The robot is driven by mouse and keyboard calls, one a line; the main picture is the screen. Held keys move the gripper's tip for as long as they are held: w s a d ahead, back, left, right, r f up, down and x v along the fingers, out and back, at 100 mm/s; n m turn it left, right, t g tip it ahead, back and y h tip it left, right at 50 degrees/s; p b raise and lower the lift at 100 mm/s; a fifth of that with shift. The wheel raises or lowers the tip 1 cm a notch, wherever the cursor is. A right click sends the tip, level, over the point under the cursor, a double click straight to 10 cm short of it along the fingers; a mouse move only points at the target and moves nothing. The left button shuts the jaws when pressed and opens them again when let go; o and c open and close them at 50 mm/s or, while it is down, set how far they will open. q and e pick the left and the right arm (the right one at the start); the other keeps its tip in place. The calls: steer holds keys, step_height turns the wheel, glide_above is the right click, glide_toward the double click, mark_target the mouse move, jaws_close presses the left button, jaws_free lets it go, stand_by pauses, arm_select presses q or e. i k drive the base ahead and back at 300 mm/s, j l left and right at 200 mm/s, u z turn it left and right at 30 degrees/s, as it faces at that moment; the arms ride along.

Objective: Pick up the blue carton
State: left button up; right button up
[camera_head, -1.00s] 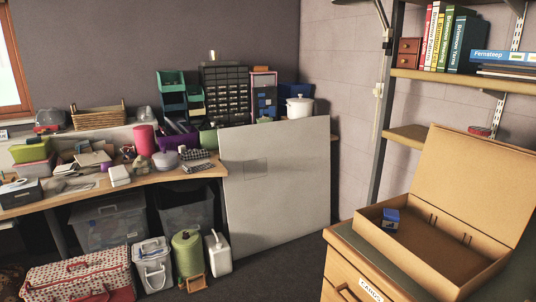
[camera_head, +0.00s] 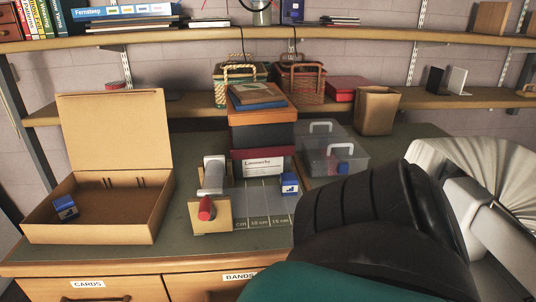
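A small blue carton (camera_head: 65,207) with a white mark sits inside the open brown cardboard box (camera_head: 100,235), near its left wall. A second small blue and white carton (camera_head: 289,184) stands on the desk at the right of the measuring mat, in front of the stacked boxes. Neither of my grippers shows in the head view.
The desk (camera_head: 190,246) has bare green top between the cardboard box and a wooden stand with a red roll (camera_head: 206,209). Stacked boxes (camera_head: 262,135) and a clear bin (camera_head: 345,163) stand behind. A large black ribbed object (camera_head: 365,215) blocks the right foreground. A shelf (camera_head: 190,108) runs behind.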

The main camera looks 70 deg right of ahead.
mark_target(289, 181)
steer(key=i+j+z, duration=0.2)
steer(key=i+j, duration=0.15)
steer(key=j, duration=0.25)
steer(key=z, duration=1.5)
